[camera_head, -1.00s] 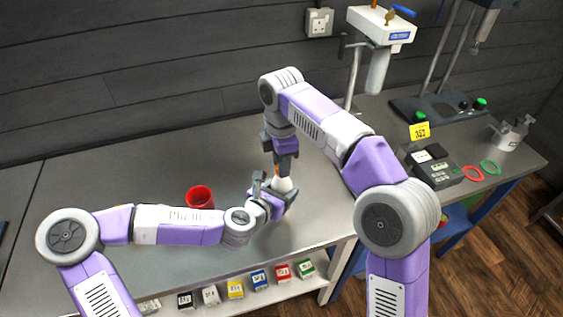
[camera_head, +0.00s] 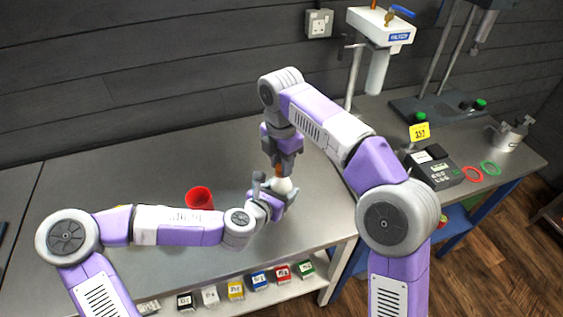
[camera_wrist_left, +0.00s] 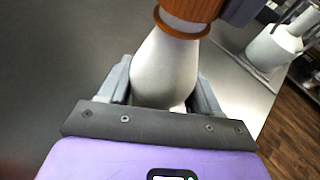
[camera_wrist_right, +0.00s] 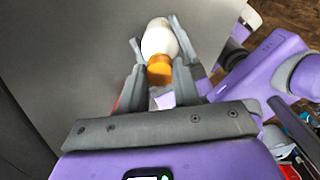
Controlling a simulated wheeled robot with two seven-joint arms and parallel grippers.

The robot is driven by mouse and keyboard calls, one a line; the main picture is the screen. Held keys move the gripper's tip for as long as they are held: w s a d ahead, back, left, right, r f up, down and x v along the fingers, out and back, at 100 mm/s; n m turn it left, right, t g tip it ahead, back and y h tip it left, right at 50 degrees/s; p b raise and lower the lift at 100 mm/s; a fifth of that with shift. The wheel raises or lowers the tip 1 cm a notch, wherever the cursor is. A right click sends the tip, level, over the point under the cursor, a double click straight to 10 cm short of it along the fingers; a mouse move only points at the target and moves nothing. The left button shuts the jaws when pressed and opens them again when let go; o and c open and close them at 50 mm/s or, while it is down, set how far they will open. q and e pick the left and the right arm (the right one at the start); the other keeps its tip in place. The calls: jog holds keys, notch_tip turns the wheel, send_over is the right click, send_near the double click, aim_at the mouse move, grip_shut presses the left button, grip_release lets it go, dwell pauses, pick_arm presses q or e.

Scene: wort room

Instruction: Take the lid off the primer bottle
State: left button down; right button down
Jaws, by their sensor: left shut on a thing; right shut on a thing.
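The primer bottle (camera_head: 283,187) is white and is held above the grey table. My left gripper (camera_head: 272,194) is shut on its body; the left wrist view shows the bottle (camera_wrist_left: 165,75) between the fingers. The orange-brown lid (camera_head: 279,170) is at the bottle's top, with a ring at its lower edge in the left wrist view (camera_wrist_left: 188,14). My right gripper (camera_head: 281,162) comes down from above and is shut on the lid, which also shows in the right wrist view (camera_wrist_right: 159,70).
A red cup (camera_head: 199,198) stands on the table (camera_head: 120,175) left of the grippers. Several small coloured boxes (camera_head: 260,279) line the shelf below the front edge. A scale (camera_head: 434,168), a red ring (camera_head: 473,173) and a green ring (camera_head: 490,168) are at the right.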

jog(key=shift+r, duration=0.15)
jog(key=shift+r, duration=0.9)
jog(key=shift+r, duration=2.05)
pick_arm(q)
jog(key=shift+c, duration=0.7)
grip_release()
